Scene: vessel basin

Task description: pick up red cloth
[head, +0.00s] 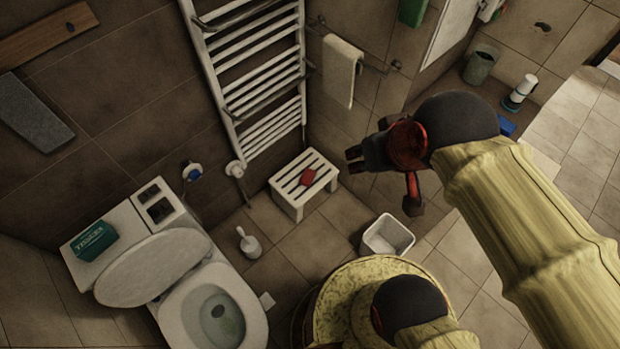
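The red cloth (308,177) is small and lies on top of a white slatted stool (289,196) near the middle of the picture. My gripper (350,160) is at the end of my arm, to the right of the cloth in the picture and apart from it. Its dark fingers point left. A gap shows between the fingertips, and nothing is seen between them.
A toilet (218,312) and a toilet brush (249,243) stand left of the stool. A white bin (387,238) stands to its lower right. A towel radiator (262,75) and a hanging towel (342,70) are behind. Floor tiles (325,235) are clear before the stool.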

